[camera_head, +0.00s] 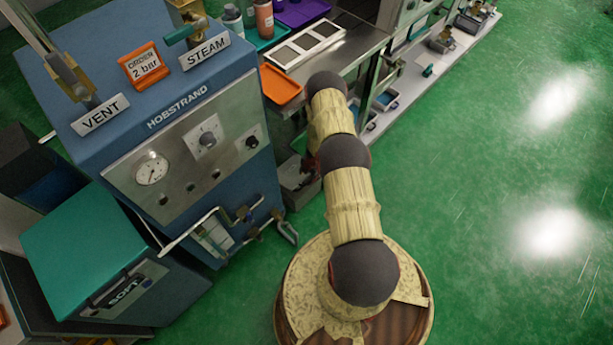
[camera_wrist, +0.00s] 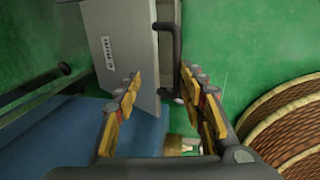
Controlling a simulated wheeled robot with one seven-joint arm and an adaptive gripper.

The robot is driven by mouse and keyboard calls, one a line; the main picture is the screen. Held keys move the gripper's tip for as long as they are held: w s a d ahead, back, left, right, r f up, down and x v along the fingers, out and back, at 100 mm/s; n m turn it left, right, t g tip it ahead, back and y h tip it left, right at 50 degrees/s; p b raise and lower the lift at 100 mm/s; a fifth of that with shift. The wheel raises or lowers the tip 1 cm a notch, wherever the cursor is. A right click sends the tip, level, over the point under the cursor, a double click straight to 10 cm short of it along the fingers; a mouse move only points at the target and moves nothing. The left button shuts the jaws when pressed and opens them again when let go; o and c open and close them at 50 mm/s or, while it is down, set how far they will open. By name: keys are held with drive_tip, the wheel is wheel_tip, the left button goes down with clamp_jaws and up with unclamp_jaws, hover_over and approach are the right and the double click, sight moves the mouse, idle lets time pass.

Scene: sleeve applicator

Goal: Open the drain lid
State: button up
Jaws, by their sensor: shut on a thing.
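The drain lid (camera_wrist: 122,42) shows in the wrist view as a light grey panel with small dark lettering and a black bar handle (camera_wrist: 177,45) along its right edge. My gripper (camera_wrist: 160,82) has its yellow-padded fingers on either side of the lid's lower right part and the handle's lower end. It is shut on the lid at the handle side; the exact contact is hard to see. In the head view a grey box (camera_head: 298,184) sits low beside the blue machine, partly behind my arm. My gripper is hidden there.
The blue machine (camera_head: 231,123) with gauge and knobs stands left of my arm; its bent pipes (camera_head: 214,232) stick out low at the front. A teal-topped SOFT box (camera_head: 84,240) is further left. A bench with an orange tray (camera_head: 281,85) stands behind. Green floor (camera_head: 480,190) is clear at right.

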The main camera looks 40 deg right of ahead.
drive_tip(key=shift+w+d+r, duration=0.1)
drive_tip(key=shift+w+r, duration=0.05)
drive_tip(key=shift+w, duration=0.1)
drive_tip(key=s+r, duration=0.3)
drive_tip(key=r, duration=0.8)
drive_tip(key=shift+r, duration=0.2)
idle(0.4)
